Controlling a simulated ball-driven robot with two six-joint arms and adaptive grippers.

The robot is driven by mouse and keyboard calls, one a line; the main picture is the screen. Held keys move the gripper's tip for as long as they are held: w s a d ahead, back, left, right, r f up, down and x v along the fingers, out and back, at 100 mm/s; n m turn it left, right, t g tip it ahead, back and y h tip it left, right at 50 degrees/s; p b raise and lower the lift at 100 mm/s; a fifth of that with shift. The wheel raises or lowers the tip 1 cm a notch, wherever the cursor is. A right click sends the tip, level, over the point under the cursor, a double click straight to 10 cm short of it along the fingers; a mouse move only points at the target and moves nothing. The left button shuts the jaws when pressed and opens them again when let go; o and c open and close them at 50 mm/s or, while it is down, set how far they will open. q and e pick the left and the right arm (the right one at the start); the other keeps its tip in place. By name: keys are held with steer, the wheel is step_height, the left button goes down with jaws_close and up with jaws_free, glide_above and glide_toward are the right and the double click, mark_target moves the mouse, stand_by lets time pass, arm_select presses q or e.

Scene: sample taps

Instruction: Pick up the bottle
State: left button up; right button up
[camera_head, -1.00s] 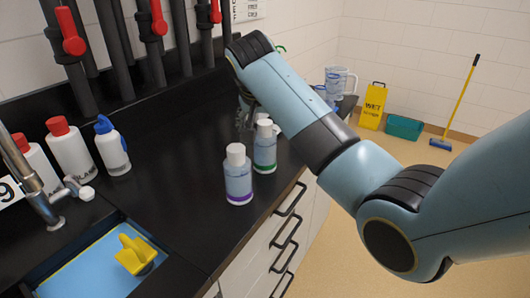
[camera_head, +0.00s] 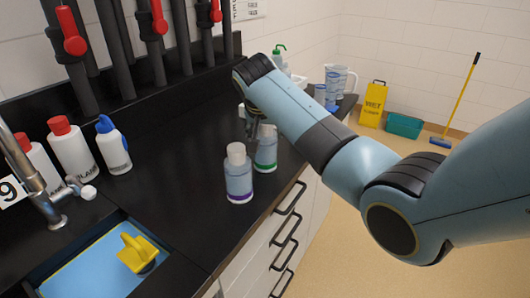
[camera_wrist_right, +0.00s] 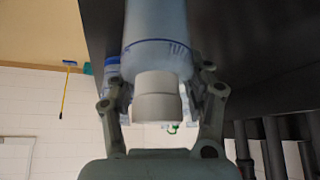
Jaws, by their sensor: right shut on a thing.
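A clear bottle with a white cap and a green band (camera_head: 266,152) stands on the black counter. My right gripper (camera_head: 252,124) is at its upper part, partly hidden behind the arm and the cap. In the right wrist view the two fingers are closed around the upper part of this bottle (camera_wrist_right: 156,52), with its white cap (camera_wrist_right: 156,98) between them. A second white-capped bottle with a purple band (camera_head: 239,178) stands just in front and to the left, apart from the gripper. My left gripper is out of view.
Red-capped bottles (camera_head: 73,150) and a blue-capped bottle (camera_head: 113,148) stand at the left by the tap (camera_head: 30,175). A sink holds a yellow object (camera_head: 137,252). Jugs (camera_head: 337,84) stand at the far counter end. Bare counter lies left of the two bottles.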

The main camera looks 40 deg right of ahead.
jaws_close()
